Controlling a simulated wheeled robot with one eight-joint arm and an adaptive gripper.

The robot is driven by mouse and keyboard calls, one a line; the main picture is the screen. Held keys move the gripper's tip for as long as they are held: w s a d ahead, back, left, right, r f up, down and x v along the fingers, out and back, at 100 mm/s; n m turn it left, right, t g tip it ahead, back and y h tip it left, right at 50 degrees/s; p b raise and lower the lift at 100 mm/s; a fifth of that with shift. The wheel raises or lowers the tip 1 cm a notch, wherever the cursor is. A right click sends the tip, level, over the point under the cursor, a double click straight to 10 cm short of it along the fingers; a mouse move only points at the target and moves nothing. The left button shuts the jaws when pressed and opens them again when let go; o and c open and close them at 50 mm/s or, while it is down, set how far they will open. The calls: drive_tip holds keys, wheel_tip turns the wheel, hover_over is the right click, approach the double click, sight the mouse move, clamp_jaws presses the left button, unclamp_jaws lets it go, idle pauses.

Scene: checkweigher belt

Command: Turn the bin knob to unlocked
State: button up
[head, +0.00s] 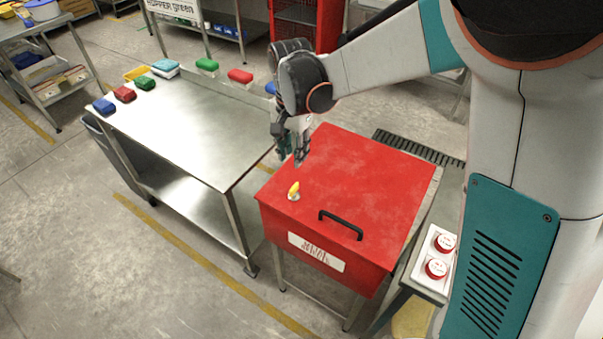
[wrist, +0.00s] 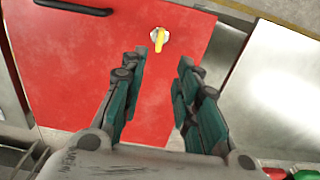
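The bin is a red box with a red lid (head: 350,190) on a metal stand. Its knob (head: 294,190) is a yellow handle on a round silver base, near the lid's left corner. The knob also shows in the wrist view (wrist: 159,38), beyond my fingertips. My gripper (head: 291,160) is above the lid, a little behind the knob in the head view, and apart from it. In the wrist view its two fingers (wrist: 163,72) are spread with nothing between them. I cannot read any lock marking at the knob.
A black handle (head: 341,225) stands on the lid near its front edge. A steel table (head: 190,130) with several coloured packs along its far side is left of the bin. A white tray with two red-topped jars (head: 437,268) is at the right.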

sight(294, 186)
wheel_tip(294, 186, down, 14)
drive_tip(key=b, duration=0.4)
drive_tip(key=shift+s+r, duration=0.1)
drive_tip(key=shift+r, duration=0.15)
clamp_jaws()
